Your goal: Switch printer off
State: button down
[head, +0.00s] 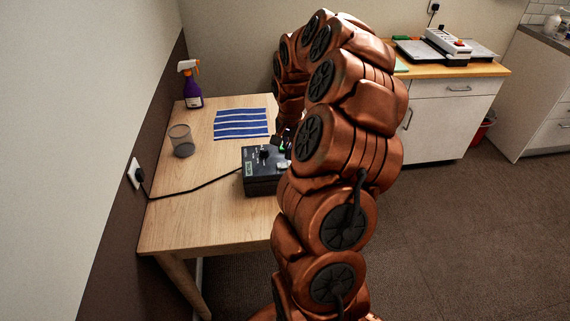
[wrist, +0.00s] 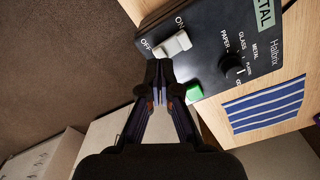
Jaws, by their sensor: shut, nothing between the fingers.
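The printer (head: 259,185) is a dark box on the wooden table, partly hidden by my arm in the head view. In the wrist view, the printer (wrist: 205,88) shows a white rocker switch (wrist: 171,46) between the labels OFF and ON, a green button (wrist: 194,93), a black dial (wrist: 232,66) and a display (wrist: 265,14) reading METAL. Which way the rocker is tipped is not clear. My gripper (wrist: 159,68) is shut and empty, its fingertips close beside the rocker. I cannot tell whether they touch it.
The table (head: 195,231) also holds a blue-striped sheet (head: 241,123), a mesh cup (head: 182,141) and a purple spray bottle (head: 192,88). A black cable (head: 195,189) runs from the printer to a wall socket (head: 134,173). A cabinet (head: 440,120) stands behind right.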

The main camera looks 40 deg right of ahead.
aim_at(290, 162)
jog(key=shift+f+b, duration=0.95)
jog(key=shift+f, duration=0.3)
jog(key=shift+r, duration=0.15)
dwell(0.4)
notch_tip(290, 162, up, 8)
jog(key=shift+p, duration=0.3)
dwell(0.8)
dwell(0.4)
